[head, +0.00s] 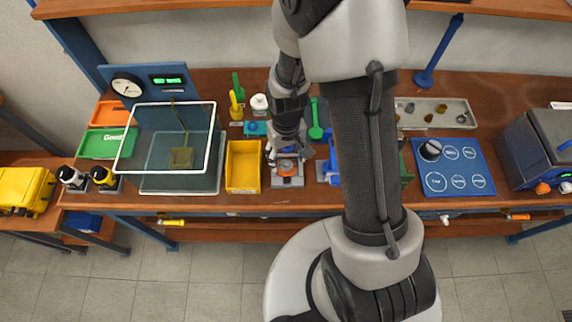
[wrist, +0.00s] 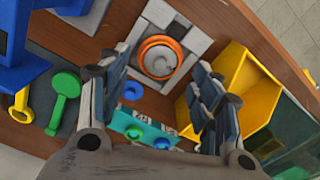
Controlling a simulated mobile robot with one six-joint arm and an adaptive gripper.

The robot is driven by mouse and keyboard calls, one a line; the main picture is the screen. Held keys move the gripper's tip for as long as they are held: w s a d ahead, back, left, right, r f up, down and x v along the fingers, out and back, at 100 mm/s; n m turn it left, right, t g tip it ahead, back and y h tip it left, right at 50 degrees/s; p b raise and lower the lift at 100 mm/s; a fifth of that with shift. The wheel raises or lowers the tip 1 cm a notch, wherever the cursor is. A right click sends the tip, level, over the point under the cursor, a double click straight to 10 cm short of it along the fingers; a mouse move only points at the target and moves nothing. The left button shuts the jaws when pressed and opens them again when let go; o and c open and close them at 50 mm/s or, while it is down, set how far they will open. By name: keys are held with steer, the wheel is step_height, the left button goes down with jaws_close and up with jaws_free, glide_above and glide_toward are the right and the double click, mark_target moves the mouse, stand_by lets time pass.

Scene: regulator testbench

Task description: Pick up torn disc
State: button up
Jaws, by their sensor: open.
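An orange round disc or ring (wrist: 144,64) with a grey domed piece in its middle sits in a grey square fixture (wrist: 137,40) on the bench. The orange piece also shows in the head view (head: 287,174). I cannot tell whether it is the torn disc; no tear is clear. My gripper (wrist: 158,68) is open, with nothing seen between its fingers. In the wrist view its fingers spread to either side below the orange piece. In the head view my gripper (head: 287,152) hangs just behind and above the fixture.
A yellow bin (head: 244,168) stands left of the fixture. A blue ring (wrist: 133,91) and a teal block with knobs (wrist: 140,128) lie near it. Green (wrist: 64,92) and yellow tools lie around. A glass tank (head: 150,178) stands farther left, a blue labelled board (head: 455,190) right.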

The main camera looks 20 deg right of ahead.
mark_target(286, 164)
step_height(286, 164, down, 3)
steer(key=shift+r, duration=0.1)
steer(key=shift+c, duration=0.4)
steer(key=shift+s, duration=0.1)
jaws_close()
stand_by(0.3)
